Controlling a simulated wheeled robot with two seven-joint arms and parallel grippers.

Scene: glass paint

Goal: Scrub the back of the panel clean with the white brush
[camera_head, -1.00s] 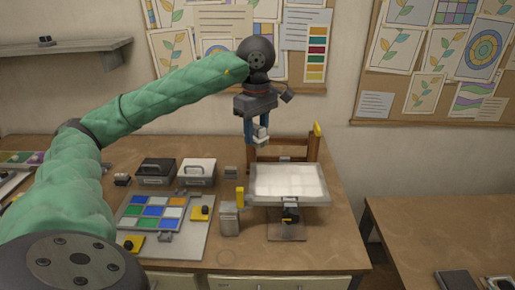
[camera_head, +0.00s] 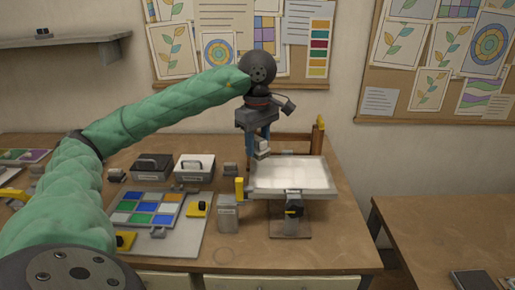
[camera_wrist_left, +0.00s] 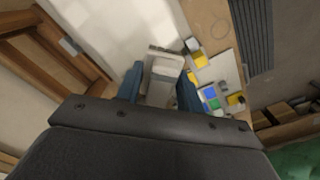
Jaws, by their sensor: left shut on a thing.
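The panel (camera_head: 292,175) is a pale, nearly white sheet in a grey frame, held tilted on a stand on the workbench. My left gripper (camera_head: 262,141) hangs over its far left edge in the head view, with its blue fingers shut on the white brush (camera_head: 261,148). The wrist view shows the brush (camera_wrist_left: 163,66) between the blue fingers, over the bright panel (camera_wrist_left: 122,25). The fingers hide part of the brush. I cannot tell whether the brush touches the panel. My right gripper is not in view.
A wooden frame (camera_head: 319,135) stands behind the panel. A tray of coloured squares (camera_head: 145,210), a black box (camera_head: 151,166) and a white box (camera_head: 194,167) lie left of it. A grey block (camera_head: 227,215) stands near its left corner. The front of the bench is mostly clear.

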